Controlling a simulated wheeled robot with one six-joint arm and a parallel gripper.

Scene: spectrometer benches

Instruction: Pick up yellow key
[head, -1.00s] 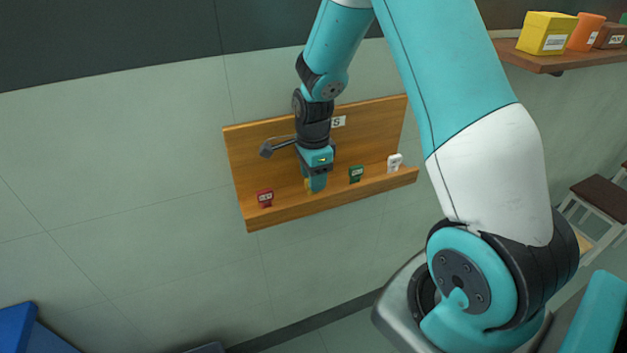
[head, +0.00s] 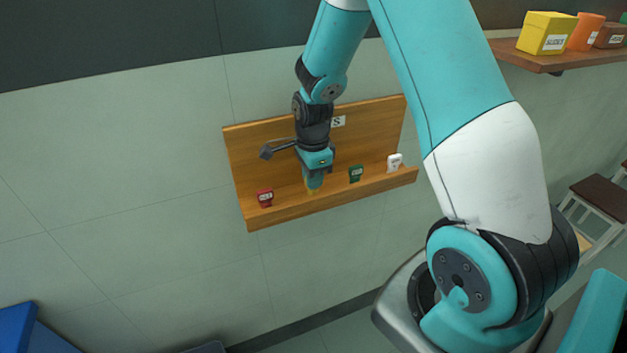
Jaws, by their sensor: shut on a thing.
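The yellow key (head: 312,188) shows as a small yellow patch at the tips of my gripper (head: 313,182), over the wooden key rack (head: 285,212) on the wall. My gripper points down and is shut on the yellow key. Most of the key is hidden by the fingers. I cannot tell whether the key still touches the ledge.
A red key (head: 265,197) stands on the ledge to the left. A green key (head: 356,173) and a white key (head: 394,162) stand to the right. A shelf (head: 540,62) with a yellow box (head: 546,33) and other containers is at upper right.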

